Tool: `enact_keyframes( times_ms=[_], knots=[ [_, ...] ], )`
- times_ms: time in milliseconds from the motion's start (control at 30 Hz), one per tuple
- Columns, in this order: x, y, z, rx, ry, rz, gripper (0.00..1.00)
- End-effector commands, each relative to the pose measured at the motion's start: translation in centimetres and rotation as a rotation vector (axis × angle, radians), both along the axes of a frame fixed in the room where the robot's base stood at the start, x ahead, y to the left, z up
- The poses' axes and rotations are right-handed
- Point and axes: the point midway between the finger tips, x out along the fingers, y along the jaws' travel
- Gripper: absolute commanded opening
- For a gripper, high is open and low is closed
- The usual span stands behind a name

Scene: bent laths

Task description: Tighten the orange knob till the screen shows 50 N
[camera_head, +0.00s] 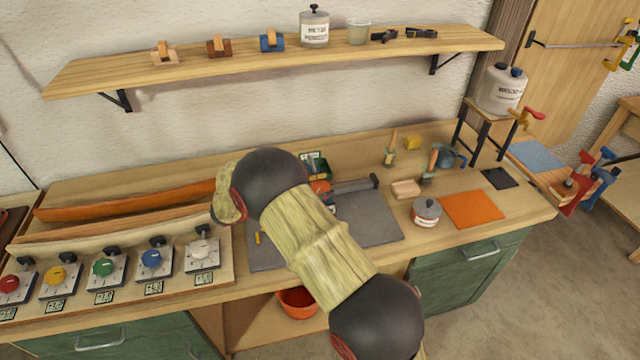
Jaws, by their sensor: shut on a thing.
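An orange round part (320,187), which looks like the orange knob, shows just right of my arm's upper black joint. My arm partly covers it. A small dark green box (315,165) stands behind it. It may be the screen, but no reading can be made out. My arm runs from the lower right up to the middle of the bench and bends left. No fingers of my gripper show, so I cannot see what it touches.
Clamp units with red (10,284), yellow (58,275), green (103,267), blue (151,258) and white (199,248) knobs line the left. An orange lath (130,200) lies behind. Grey plates (372,222) lie mid-bench. A tin (426,213) and orange sheet (470,210) are right. A shelf (270,58) overhangs.

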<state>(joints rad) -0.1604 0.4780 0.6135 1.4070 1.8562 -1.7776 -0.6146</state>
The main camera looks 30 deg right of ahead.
Motion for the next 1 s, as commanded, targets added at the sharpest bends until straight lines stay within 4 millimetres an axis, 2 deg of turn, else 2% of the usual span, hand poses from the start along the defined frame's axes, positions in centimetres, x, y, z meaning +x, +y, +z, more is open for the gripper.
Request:
enact_keyframes(
  times_ms=[300,800,833,1000],
  knots=[
    [0.09,-0.08,0.26,-0.003,-0.003,-0.100,0.16],
    [0.09,-0.07,0.30,-0.003,-0.004,-0.114,0.16],
    [0.09,-0.07,0.31,-0.003,-0.004,-0.114,0.43],
    [0.07,-0.06,0.22,-0.002,-0.004,-0.114,0.53]
  ],
)
